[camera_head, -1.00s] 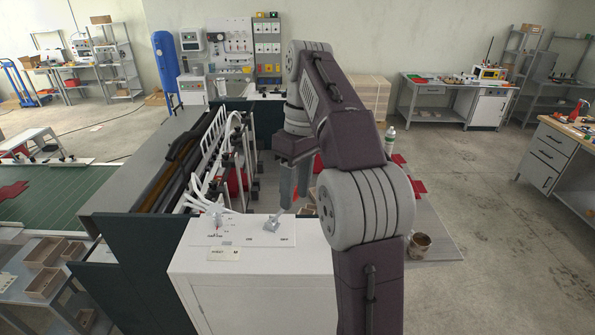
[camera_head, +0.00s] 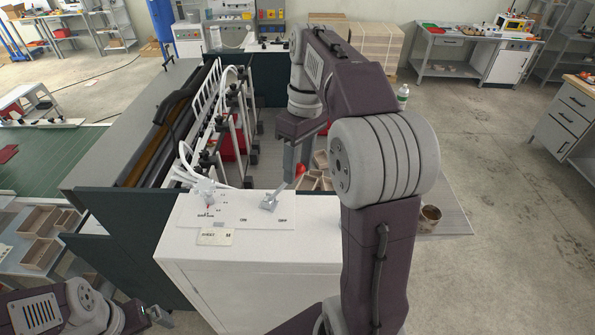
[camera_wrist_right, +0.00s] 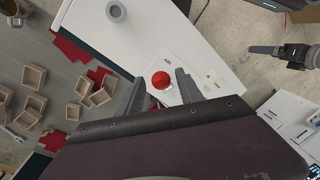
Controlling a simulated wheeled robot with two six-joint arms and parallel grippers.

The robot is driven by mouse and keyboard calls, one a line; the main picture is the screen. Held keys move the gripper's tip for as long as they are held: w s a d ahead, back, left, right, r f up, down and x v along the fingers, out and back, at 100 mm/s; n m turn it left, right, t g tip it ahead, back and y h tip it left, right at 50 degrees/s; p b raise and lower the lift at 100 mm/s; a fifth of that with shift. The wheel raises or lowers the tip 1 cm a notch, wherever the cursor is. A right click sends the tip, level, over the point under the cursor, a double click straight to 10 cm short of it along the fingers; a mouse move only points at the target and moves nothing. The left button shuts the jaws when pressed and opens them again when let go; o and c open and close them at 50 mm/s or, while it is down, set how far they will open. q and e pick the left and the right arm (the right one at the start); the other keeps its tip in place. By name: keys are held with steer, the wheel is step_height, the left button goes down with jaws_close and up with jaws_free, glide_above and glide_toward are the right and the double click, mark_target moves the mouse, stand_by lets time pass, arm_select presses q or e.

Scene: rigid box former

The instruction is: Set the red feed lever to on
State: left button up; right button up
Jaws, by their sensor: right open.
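The red feed lever has a round red knob (camera_head: 300,170) and a pale stem leaning up and right from its base on the white cabinet's top plate (camera_head: 225,212). In the right wrist view the knob (camera_wrist_right: 161,80) shows between the finger tips of my right gripper (camera_wrist_right: 161,75), which is open with space on both sides. In the head view my right gripper (camera_head: 290,160) hangs just behind and left of the knob, partly hidden by my arm. My left gripper (camera_head: 154,316) is at the lower left, small, its jaws unclear.
A second small lever (camera_head: 204,190) stands on the plate's left, near white hoses. A white bottle (camera_head: 403,95) and a brown cup (camera_head: 430,216) stand on the right. Several small wooden trays (camera_wrist_right: 34,76) and red sheets lie beyond the cabinet.

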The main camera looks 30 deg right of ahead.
steer(key=shift+w+f, duration=0.3)
steer(key=shift+f, duration=0.5)
steer(key=shift+s+a+r, duration=0.15)
steer(key=shift+s+a, duration=0.3)
steer(key=shift+s, duration=0.2)
steer(key=c, duration=0.5)
steer(key=shift+w+d, duration=0.15)
steer(key=shift+d, duration=0.05)
jaws_close()
steer(key=shift+d, duration=0.15)
